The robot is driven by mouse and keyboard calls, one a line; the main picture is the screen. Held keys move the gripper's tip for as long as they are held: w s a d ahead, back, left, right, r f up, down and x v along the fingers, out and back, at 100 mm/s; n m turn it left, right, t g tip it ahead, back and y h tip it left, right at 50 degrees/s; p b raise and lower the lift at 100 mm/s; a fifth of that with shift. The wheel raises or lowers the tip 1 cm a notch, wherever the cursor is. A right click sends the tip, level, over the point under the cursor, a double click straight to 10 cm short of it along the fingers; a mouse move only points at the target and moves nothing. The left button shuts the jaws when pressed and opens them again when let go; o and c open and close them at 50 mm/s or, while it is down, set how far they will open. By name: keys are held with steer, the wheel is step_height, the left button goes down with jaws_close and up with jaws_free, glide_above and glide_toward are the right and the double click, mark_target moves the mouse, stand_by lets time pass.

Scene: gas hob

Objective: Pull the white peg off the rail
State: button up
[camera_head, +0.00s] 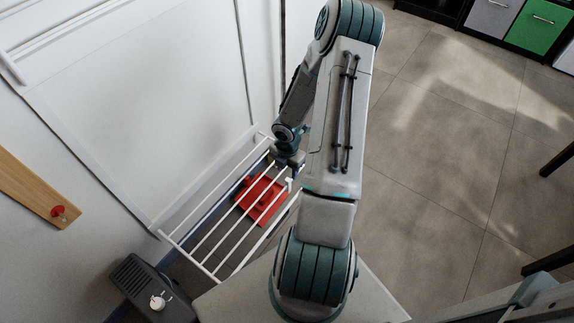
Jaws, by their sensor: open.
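A white rack of parallel rails (208,233) stands low beside the white door panel. A small white piece that looks like the peg (289,183) sits on the rack's right-hand rail; its shape is too small to make out. My gripper (287,163) is over the far end of the rack, close to that piece and a little beyond it in the picture. The gripper is open, but its fingertips are small and partly hidden, so I cannot tell whether they touch a rail. A red cloth-like thing (262,199) shows under the rails.
A dark box with a white knob (124,276) stands at the lower left. A wooden board (28,185) with a red round piece is on the left. My arm covers the middle. Tiled floor (440,130) is open on the right, with dark furniture legs at the edge.

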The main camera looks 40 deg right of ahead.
mark_target(287, 185)
step_height(287, 185, down, 11)
steer(key=b, duration=0.5)
steer(key=shift+r, duration=0.2)
steer(key=shift+c, duration=0.3)
jaws_close()
steer(key=shift+r, duration=0.15)
steer(key=shift+r+p, duration=3.65)
steer(key=shift+p, duration=0.15)
